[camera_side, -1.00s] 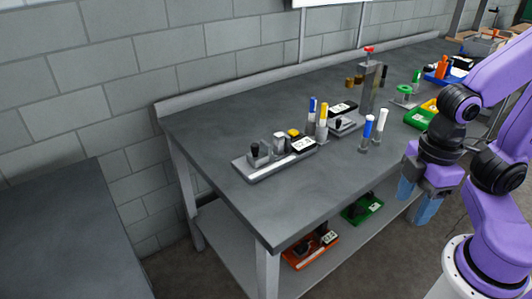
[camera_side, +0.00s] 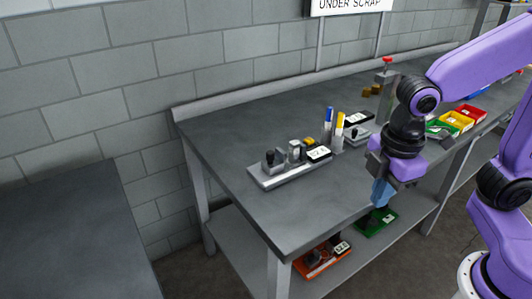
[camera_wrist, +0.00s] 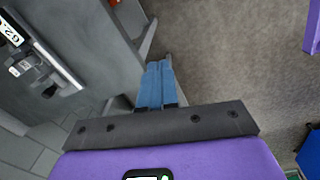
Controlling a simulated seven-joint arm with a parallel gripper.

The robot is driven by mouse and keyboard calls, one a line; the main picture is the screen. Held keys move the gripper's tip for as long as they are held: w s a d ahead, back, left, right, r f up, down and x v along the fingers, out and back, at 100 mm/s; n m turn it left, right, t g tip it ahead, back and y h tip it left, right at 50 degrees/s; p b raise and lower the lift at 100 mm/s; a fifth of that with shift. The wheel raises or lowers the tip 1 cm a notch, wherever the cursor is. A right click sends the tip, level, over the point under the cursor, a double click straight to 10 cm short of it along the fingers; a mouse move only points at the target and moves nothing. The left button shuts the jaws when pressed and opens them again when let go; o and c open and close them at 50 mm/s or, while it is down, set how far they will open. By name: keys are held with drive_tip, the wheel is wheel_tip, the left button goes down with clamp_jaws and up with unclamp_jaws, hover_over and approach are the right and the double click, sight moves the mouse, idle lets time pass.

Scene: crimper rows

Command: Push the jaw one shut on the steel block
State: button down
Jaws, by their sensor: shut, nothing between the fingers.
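A pale rail fixture (camera_side: 287,178) sits near the bench's front left corner. At its left end is a dark jaw with a black knob (camera_side: 269,157); a grey steel block (camera_side: 294,151) stands just right of it. I cannot tell whether they touch. The rail also shows at the left of the wrist view (camera_wrist: 62,66). My gripper (camera_side: 379,193) is right of the fixture, by the bench's front edge, pointing down. Its blue fingers (camera_wrist: 160,64) are together and empty, apart from the fixture.
Blue (camera_side: 328,118) and yellow (camera_side: 340,126) markers stand right behind the fixture, near another labelled fixture (camera_side: 358,136). A red-topped post (camera_side: 386,76) and coloured bins (camera_side: 457,121) are farther right. Orange (camera_side: 318,265) and green (camera_side: 376,224) trays lie on the lower shelf. The bench front is clear.

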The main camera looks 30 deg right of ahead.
drive_tip(key=w+a+n+t+h, duration=0.15)
drive_tip(key=w+a+n, duration=0.3)
drive_tip(key=w, duration=1.05)
drive_tip(key=w+a+n+h, duration=0.2)
drive_tip(key=w+a+n, duration=0.25)
drive_tip(key=w, duration=1.15)
approach(276, 165)
drive_tip(key=f, duration=0.1)
drive_tip(key=w+a+f, duration=0.1)
drive_tip(key=f, duration=0.1)
drive_tip(key=shift+w+a+m, duration=0.3)
drive_tip(key=shift+w+a, duration=0.05)
drive_tip(key=shift+w+d, duration=0.2)
drive_tip(key=shift+d, duration=0.25)
drive_tip(key=shift+d, duration=2)
